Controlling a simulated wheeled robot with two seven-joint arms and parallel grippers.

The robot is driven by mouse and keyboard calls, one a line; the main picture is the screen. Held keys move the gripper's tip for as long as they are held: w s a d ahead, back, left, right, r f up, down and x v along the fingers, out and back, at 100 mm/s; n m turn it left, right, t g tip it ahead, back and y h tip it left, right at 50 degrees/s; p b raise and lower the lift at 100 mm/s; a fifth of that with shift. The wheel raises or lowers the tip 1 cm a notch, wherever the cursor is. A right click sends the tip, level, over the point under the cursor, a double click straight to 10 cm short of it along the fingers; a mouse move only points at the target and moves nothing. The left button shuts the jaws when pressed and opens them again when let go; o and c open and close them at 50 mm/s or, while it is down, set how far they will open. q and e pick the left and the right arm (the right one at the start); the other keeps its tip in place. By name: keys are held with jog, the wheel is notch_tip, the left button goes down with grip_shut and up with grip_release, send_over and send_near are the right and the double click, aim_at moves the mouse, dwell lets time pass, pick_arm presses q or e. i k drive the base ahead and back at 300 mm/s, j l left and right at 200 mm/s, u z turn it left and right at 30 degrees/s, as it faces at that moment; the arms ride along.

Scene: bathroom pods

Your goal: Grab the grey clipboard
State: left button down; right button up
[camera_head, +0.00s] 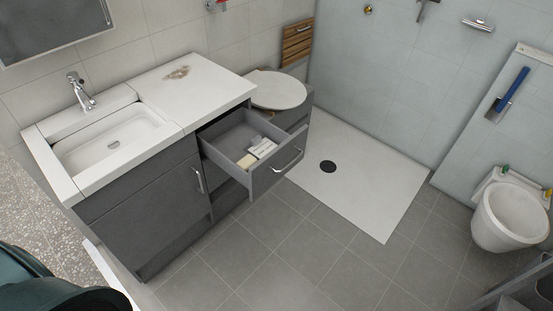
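I cannot make out a grey clipboard for certain in the head view. A blue-handled thing with a grey lower end (507,95) leans on the pale ledge at the right, above the toilet; it is too small to name. An open drawer (283,178) of the dark grey vanity holds a white item (262,147) and a cream block (246,161). Neither of my grippers shows. A dark rounded shape fills the lower left corner.
The vanity's white top (215,85) with a sink (115,143) stands at the left. The open drawer juts over the tiled floor (290,255). A white shower floor (350,185) lies beyond, and a toilet (510,215) is at the right. The middle floor is clear.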

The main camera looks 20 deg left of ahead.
aim_at(259, 146)
jog(key=i+u, duration=0.35)
jog(key=i+l+u, duration=0.1)
jog(key=i+u, duration=0.3)
jog(key=i, duration=0.15)
jog(key=i+l+u, duration=0.2)
jog(key=i+u, duration=0.15)
jog(key=i, duration=0.1)
